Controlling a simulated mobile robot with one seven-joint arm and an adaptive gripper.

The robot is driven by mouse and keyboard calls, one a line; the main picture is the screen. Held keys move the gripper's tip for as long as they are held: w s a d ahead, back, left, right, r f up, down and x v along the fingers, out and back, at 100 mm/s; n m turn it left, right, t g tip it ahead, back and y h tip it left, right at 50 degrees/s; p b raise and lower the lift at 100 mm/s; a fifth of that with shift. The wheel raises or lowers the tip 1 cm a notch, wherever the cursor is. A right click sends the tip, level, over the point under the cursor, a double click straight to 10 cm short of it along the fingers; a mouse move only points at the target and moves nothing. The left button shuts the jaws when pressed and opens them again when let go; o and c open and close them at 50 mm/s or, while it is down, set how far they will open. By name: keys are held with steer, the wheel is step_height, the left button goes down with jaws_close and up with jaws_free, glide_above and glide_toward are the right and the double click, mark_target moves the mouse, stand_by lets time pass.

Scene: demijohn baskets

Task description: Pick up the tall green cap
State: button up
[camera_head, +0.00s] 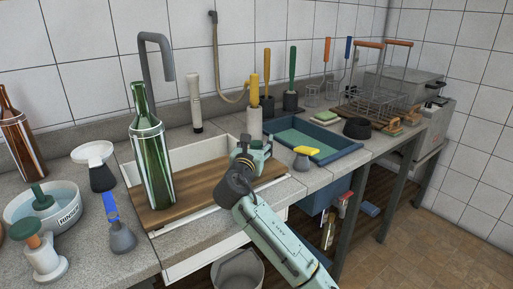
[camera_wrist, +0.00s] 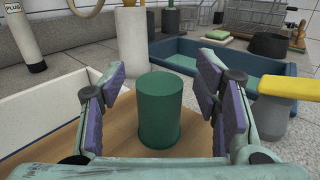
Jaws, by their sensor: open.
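The tall green cap (camera_wrist: 158,112) is a plain dark green cylinder. It stands upright on the wooden board (camera_wrist: 95,134), centred in the wrist view. My gripper (camera_wrist: 162,84) is open, with one purple-padded finger at each side of the cap in that view. Gaps show between the cap and both fingers, and nothing is held. In the head view my gripper (camera_head: 254,155) is low over the right end of the board (camera_head: 203,191). I cannot make out the cap clearly there, behind or among the fingers.
A tall green bottle (camera_head: 152,160) stands on the board's left part. A yellow-topped grey bottle (camera_head: 303,158) is close to my gripper's right, in front of the blue tray (camera_head: 330,148). A white cylinder (camera_head: 254,122) with a yellow handle stands behind. The board's middle is clear.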

steer(key=shift+w, duration=0.1)
steer(key=c, duration=1.1)
